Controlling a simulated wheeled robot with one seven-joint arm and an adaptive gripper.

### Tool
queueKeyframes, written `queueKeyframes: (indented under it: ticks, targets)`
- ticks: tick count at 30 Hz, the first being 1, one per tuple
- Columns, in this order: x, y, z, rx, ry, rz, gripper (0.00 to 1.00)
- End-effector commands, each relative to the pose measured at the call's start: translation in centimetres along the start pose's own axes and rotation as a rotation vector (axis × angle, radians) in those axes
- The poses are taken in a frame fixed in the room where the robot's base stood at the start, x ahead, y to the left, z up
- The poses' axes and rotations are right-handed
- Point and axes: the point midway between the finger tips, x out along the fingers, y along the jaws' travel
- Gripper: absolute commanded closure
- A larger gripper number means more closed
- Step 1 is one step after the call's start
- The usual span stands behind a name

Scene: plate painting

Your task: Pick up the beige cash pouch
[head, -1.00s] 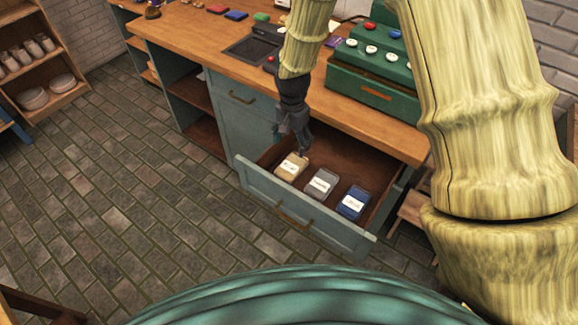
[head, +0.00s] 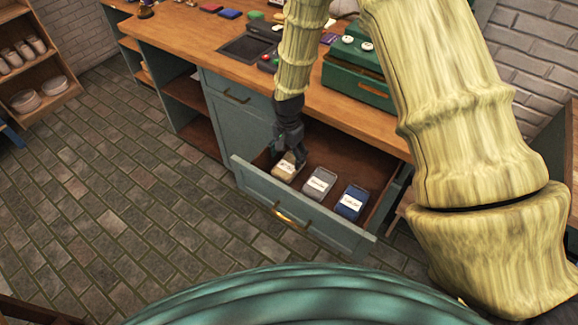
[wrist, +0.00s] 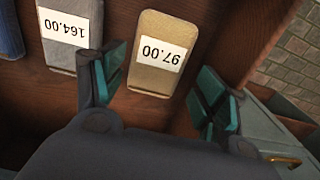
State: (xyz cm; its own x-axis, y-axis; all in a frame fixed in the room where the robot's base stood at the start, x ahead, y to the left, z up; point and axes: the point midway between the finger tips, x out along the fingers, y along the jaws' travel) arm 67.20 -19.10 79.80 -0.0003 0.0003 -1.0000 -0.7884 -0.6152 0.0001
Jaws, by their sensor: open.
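The beige cash pouch (head: 285,169) lies in the open drawer, leftmost of three pouches in the head view. In the wrist view the beige pouch (wrist: 150,84) carries a white label reading 97.00. My gripper (head: 297,157) is at the pouch, over the drawer. In the wrist view my gripper (wrist: 160,92) is open, with one teal-padded finger on each side of the pouch's near end. I see a gap between each finger and the pouch; no grip shows.
A grey pouch (head: 319,183) labelled 164.00 and a blue pouch (head: 351,202) lie beside it in the drawer. The drawer front (head: 290,212) and side walls enclose them. The wooden counter (head: 200,45) with a green cash register (head: 355,77) stands above and behind.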

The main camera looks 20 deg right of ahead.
Motion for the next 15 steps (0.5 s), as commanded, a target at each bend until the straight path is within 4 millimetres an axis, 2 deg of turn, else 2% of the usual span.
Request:
queueKeyframes:
  ticks: [15]
  targets:
    - [4.2, 0.2, 0.0, -0.001, -0.001, 0.001, 0.28]
